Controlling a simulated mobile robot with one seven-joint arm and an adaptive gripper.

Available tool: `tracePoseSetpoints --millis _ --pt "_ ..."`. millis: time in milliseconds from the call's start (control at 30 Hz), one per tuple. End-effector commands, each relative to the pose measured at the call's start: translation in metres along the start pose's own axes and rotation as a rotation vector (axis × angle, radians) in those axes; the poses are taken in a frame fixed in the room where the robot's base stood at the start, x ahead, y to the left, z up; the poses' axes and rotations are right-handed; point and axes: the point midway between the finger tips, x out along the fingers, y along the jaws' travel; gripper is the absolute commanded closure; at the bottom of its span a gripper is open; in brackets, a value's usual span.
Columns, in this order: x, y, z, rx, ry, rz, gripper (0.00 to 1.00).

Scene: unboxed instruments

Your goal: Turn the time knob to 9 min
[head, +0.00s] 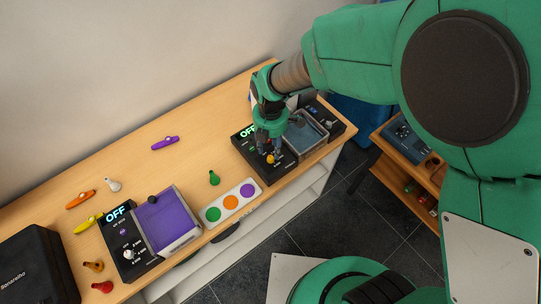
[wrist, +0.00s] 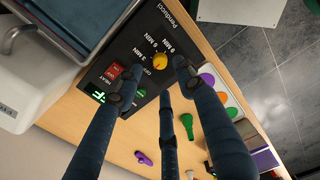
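The time knob (wrist: 160,60) is a small yellow dial on a black control panel (wrist: 133,46). Its printed labels include 3, 6 and 9 MIN; its exact pointer direction is too small to read. In the head view the yellow knob (head: 270,158) shows just below my gripper (head: 268,142). In the wrist view my gripper (wrist: 155,72) has its dark fingers spread around the knob, with visible gaps between fingertips and knob. It looks open and empty. A red HEAT switch (wrist: 112,75) and a partly covered green display (wrist: 98,97) are beside the fingers.
A glass-like bin (head: 308,135) adjoins the panel. A second black device (head: 125,245) with a purple bin (head: 168,220) stands at left. A white plate with coloured discs (head: 231,202) and a green kazoo-like piece (head: 214,178) lie between.

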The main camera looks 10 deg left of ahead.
Motion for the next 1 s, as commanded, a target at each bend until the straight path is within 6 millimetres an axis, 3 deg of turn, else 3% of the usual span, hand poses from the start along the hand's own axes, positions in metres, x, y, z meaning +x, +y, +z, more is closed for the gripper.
tracePoseSetpoints --millis 100,333,867,1000 --pt "0.021 -0.001 0.000 0.000 0.000 -0.002 0.62" --pt "0.049 -0.001 0.000 0.000 0.000 -0.002 0.62" --pt "0.059 0.000 0.000 0.000 -0.001 0.001 0.62" --pt "0.059 0.000 0.000 0.000 0.000 0.001 0.90"
